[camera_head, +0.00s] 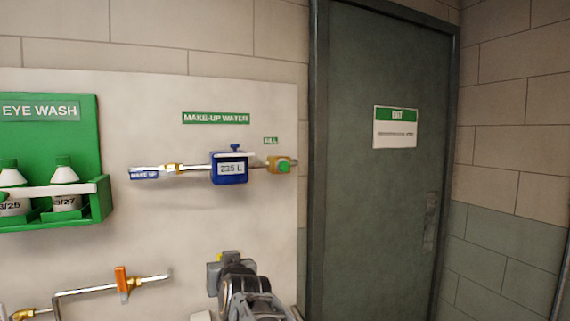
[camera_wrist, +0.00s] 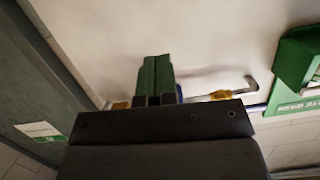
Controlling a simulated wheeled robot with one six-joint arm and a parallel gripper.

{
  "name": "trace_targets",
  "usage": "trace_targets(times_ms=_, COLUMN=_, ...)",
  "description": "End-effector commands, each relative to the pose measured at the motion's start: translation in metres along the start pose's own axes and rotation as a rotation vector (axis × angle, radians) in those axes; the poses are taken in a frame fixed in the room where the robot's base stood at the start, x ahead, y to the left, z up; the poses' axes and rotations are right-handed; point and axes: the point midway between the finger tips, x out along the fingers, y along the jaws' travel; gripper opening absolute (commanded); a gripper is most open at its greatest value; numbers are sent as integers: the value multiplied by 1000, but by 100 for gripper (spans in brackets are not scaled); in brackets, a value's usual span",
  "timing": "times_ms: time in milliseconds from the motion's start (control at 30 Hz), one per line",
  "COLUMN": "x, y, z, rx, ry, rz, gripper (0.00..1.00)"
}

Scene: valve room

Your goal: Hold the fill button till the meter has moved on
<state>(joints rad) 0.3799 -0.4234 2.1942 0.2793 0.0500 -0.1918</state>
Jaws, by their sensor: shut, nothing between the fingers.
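The green fill button (camera_head: 284,167) sits on a brass fitting at the right end of the make-up water pipe, under a small green FILL label (camera_head: 270,141). The blue meter (camera_head: 230,168) is on the same pipe to its left, and its display seems to read 235 L. My gripper (camera_wrist: 156,62) is shut and empty in the wrist view, its fingers side by side. My arm rises at the bottom of the head view, below the meter, and the button is uncovered there. In the wrist view I cannot make out the button or meter; my gripper body covers much of the view.
A green eye wash station (camera_head: 75,155) with bottles is at the left. A lower pipe with an orange valve handle (camera_head: 122,280) runs below it. A grey door (camera_head: 385,165) with an exit sign (camera_head: 396,127) stands right of the panel. The wall around the button is clear.

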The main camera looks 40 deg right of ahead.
Motion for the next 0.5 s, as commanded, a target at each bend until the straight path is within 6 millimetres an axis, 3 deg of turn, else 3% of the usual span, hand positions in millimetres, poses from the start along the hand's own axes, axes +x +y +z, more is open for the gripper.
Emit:
trace_targets(times_ms=33, x=1, y=19, z=-32, rx=16, ry=93, rz=55, gripper=0)
trace_targets(times_ms=200, x=-13, y=79, z=-115, rx=44, ry=393, rz=237, gripper=0)
trace_targets(times_ms=333, x=-33, y=117, z=-159, rx=51, ry=570, rz=364, gripper=0)
trace_targets(times_ms=500, x=-58, y=150, z=-194, rx=47, ry=724, rz=487, gripper=0)
